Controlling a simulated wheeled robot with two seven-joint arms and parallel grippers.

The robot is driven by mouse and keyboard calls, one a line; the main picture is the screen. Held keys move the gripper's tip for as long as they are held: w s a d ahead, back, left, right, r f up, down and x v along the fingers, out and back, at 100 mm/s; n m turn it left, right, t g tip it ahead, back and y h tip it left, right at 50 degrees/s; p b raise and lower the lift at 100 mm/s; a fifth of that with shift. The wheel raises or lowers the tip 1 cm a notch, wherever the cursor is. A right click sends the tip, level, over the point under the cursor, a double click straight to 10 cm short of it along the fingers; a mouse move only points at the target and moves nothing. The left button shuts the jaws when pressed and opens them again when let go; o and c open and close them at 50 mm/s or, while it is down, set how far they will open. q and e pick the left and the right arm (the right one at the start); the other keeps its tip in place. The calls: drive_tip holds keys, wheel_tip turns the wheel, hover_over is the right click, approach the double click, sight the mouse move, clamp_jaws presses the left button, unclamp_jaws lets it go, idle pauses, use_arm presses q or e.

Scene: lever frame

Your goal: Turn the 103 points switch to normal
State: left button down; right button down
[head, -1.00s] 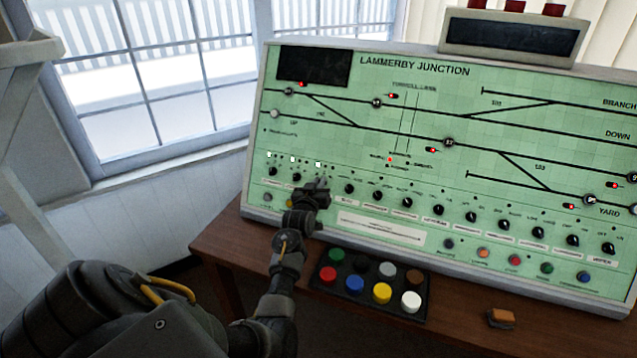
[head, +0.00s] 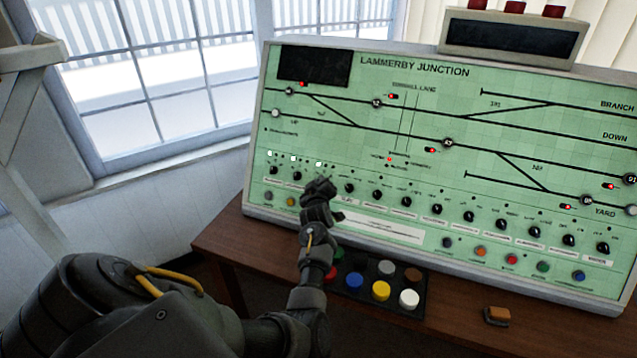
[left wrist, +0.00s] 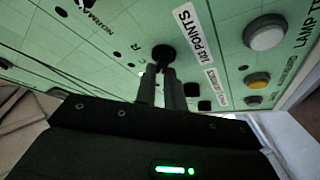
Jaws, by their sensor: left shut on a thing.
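The 103 points switch is a small black knob (left wrist: 163,54) on the green panel, beside a white label (left wrist: 192,33) reading "103 POINTS" in the left wrist view. My left gripper (left wrist: 160,72) is shut on this knob, with its two fingers at the knob's sides. In the head view my left gripper (head: 318,188) is against the lower left part of the panel and hides the knob. Small letters stand beside the knob, and part of the word "NORMAL" (left wrist: 87,18) shows farther off. The knob's pointer direction cannot be told. My right gripper is not in view.
A row of similar black knobs runs along the panel (head: 400,130), close on both sides of my gripper. Windows (head: 160,80) stand at left.

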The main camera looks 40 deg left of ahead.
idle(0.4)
use_arm(q)
drive_tip(key=c, duration=1.5)
unclamp_jaws()
